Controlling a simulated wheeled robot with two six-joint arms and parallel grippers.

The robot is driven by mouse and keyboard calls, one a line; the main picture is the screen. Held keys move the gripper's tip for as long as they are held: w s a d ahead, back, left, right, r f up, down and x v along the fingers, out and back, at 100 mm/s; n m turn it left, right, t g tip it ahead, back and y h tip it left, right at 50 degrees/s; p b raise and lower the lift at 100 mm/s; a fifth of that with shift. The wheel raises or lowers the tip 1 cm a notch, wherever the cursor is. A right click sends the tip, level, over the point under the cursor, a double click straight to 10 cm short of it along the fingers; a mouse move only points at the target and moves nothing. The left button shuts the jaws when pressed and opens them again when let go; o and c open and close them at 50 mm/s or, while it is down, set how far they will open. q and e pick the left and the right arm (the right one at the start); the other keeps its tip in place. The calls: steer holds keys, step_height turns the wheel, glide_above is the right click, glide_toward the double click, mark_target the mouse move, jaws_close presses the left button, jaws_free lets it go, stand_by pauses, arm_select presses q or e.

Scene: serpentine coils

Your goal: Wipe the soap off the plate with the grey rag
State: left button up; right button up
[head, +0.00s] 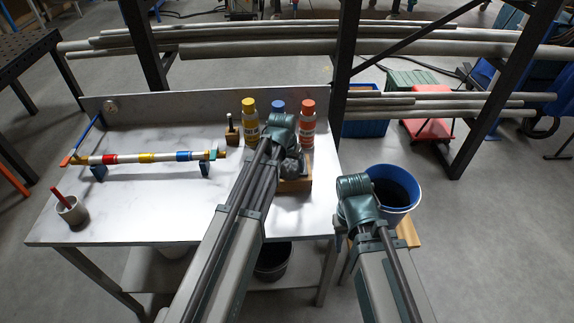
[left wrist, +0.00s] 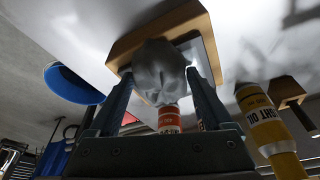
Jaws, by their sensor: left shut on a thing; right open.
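The grey rag (head: 292,168) is a crumpled lump at the right end of the white table; it also shows in the left wrist view (left wrist: 158,74). My left gripper (head: 288,158) is shut on the rag, with a finger on each side of it in the left wrist view (left wrist: 160,85). The rag is over a wood-edged plate (head: 296,186), whose wooden rim shows in the left wrist view (left wrist: 125,46). Whether they touch is unclear. The arm and rag hide part of the plate, and I cannot make out soap. My right gripper (head: 356,186) is open beside the table; its fingertips are hard to see.
A yellow bottle (head: 249,122), a blue-capped bottle (head: 278,106) and an orange bottle (head: 308,125) stand behind the plate. A blue bucket (head: 396,194) is right of the table. A striped rod (head: 140,157) on stands and a cup (head: 72,210) are at left. The table's middle is clear.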

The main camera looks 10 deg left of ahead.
arm_select(q)
steer(key=shift+w+d, duration=0.1)
steer(key=shift+d, duration=0.25)
steer(key=shift+d, duration=0.1)
steer(key=shift+w+d, duration=0.2)
steer(key=shift+d, duration=0.5)
steer(key=shift+d, duration=0.1)
steer(key=shift+w+d, duration=0.3)
steer(key=shift+d, duration=0.5)
steer(key=shift+a+f, duration=0.1)
steer(key=shift+s+a, duration=0.1)
steer(key=shift+s, duration=0.05)
steer(key=shift+s+a, duration=0.15)
steer(key=shift+a, duration=0.65)
